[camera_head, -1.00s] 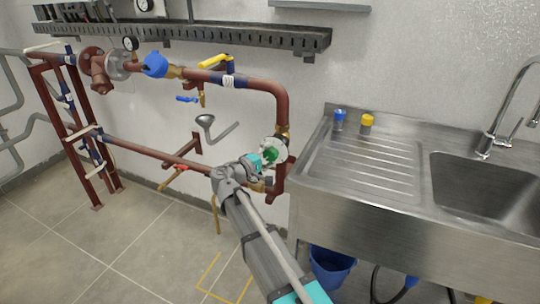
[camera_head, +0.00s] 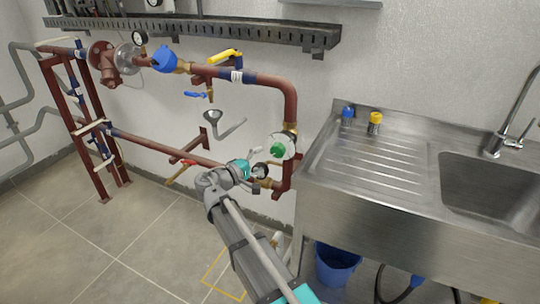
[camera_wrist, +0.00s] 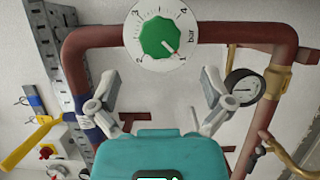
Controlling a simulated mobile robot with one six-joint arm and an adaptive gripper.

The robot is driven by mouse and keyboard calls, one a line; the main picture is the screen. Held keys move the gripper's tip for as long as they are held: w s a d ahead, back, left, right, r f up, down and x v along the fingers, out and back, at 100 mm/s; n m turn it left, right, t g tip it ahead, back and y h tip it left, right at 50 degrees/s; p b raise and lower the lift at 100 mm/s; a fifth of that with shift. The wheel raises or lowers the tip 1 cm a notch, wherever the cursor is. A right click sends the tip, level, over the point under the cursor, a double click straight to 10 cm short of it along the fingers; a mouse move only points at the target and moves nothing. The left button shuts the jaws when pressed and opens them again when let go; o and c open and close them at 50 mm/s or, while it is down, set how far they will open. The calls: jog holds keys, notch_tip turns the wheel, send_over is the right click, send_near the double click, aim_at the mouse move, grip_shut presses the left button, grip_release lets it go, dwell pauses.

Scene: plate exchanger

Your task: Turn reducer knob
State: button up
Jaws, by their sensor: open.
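The reducer knob (camera_head: 278,149) is green, on a round white dial on the red pipe left of the sink. In the wrist view the knob (camera_wrist: 160,37) shows near the top centre, with numbers around it and "bar" at right. My gripper (camera_wrist: 160,80) is open and empty. Its two fingers are spread below the dial in the wrist view, apart from the knob. In the head view my gripper (camera_head: 256,161) is just left of and below the knob.
A pressure gauge (camera_wrist: 243,86) is close to the right finger in the wrist view. Red pipe (camera_wrist: 95,38) frames the dial. A yellow-handled valve (camera_head: 224,56) sits on the upper pipe. The steel sink unit (camera_head: 365,163) stands at right, a blue bucket (camera_head: 335,264) below it.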

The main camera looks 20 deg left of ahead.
jog(key=shift+v, duration=2.4)
